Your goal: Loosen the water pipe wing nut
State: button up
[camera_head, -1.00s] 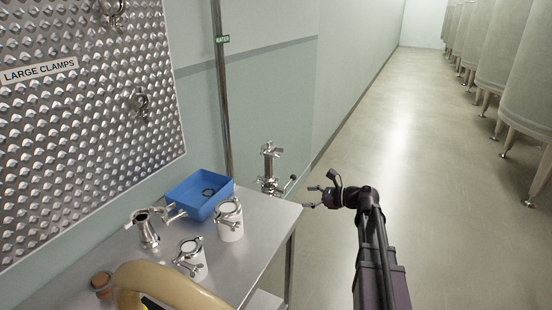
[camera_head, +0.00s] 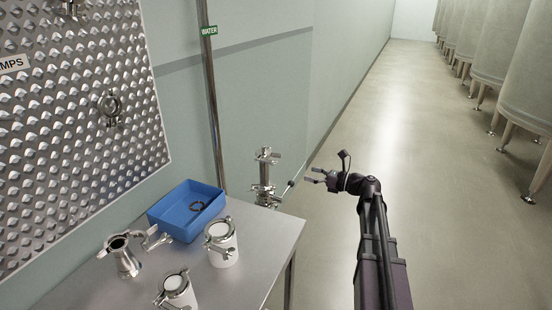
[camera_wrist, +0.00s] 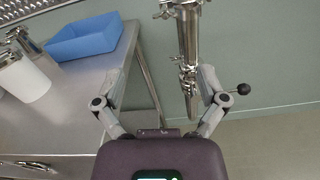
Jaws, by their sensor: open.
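The steel water pipe fitting (camera_head: 264,174) stands beyond the table's far right corner, with clamps along it. The upper clamp (camera_head: 266,156) has a small part sticking out to the right that looks like its wing nut. My gripper (camera_head: 312,176) is open and empty, to the right of the fitting and apart from it. In the wrist view the pipe fitting (camera_wrist: 187,35) runs down between my spread fingers, nearer the right one, and lies beyond them. A valve handle with a black knob (camera_wrist: 243,88) shows past the right finger. The wing nut is too small to make out surely.
A steel table (camera_head: 262,235) holds a blue bin (camera_head: 165,222), several clamped fittings and white containers (camera_head: 222,254). A thin pipe labelled WATER (camera_head: 214,110) runs up the wall behind. Large vats (camera_head: 505,45) stand far right. The floor right of my arm is clear.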

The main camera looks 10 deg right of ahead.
aim_at(273, 162)
jog(key=shift+w+a+r, duration=0.1)
jog(key=shift+w+a, duration=0.05)
jog(key=shift+w, duration=0.35)
jog(key=shift+w, duration=0.1)
jog(key=shift+x, duration=6.7)
jog(key=c, duration=1.2)
